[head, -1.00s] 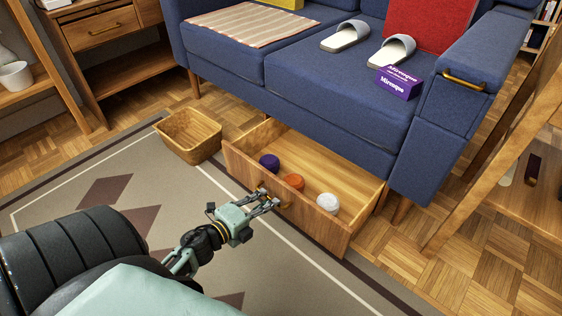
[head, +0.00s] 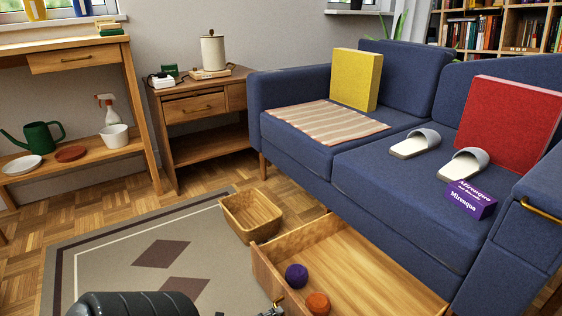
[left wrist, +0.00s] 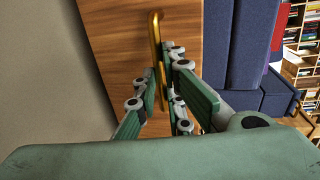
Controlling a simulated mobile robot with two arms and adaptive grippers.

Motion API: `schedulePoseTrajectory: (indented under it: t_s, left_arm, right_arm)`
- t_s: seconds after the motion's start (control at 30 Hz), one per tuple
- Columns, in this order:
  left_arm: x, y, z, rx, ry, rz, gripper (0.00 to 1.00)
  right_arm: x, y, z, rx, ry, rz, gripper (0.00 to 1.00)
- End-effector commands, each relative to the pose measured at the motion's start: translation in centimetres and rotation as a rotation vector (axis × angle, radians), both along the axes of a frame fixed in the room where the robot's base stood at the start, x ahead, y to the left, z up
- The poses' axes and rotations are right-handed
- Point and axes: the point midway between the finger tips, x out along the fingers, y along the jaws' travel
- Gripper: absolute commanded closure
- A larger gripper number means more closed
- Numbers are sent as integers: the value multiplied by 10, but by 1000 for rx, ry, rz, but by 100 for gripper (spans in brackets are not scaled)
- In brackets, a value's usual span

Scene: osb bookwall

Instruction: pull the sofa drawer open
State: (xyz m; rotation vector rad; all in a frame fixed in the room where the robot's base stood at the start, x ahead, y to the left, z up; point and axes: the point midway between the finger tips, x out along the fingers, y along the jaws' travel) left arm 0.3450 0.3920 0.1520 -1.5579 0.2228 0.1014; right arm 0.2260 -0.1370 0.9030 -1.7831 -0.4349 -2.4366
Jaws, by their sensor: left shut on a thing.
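The wooden sofa drawer (head: 372,268) is pulled out from under the blue sofa (head: 375,190). A purple ball (head: 296,276) and an orange ball (head: 318,303) lie in it; its near corner is cut off by the picture's bottom edge. In the left wrist view, my left gripper (left wrist: 168,88) is shut on the upright-looking brass handle (left wrist: 155,35) of the drawer front (left wrist: 115,45). In the head view only a bit of my left gripper shows at the bottom edge. My right gripper is not in view.
Slippers (head: 416,143) and a purple box (head: 467,199) are on the sofa seat.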

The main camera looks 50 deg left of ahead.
Motion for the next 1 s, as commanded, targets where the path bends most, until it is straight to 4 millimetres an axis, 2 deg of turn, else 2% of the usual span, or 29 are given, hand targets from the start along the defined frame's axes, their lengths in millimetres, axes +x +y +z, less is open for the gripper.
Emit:
schedulePoseTrajectory:
  t_s: [0.13, 0.17, 0.37, 0.73, 0.87, 1.0]
  left_arm:
    - [0, -1, -1, 1, 2, -3, 100]
    - [0, -1, -1, 1, 2, -3, 88]
    - [0, -1, -1, 0, 1, -2, 72]
    - [-5, 0, 0, 0, 3, 0, 72]
    - [-24, 1, 3, 0, 6, 0, 72]
    - [-54, 4, 9, 0, 7, 1, 72]
  right_arm:
    - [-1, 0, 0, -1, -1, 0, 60]
    - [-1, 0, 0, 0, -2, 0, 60]
    - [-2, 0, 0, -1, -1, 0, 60]
    - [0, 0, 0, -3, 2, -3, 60]
    - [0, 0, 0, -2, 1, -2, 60]
    - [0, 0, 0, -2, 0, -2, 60]
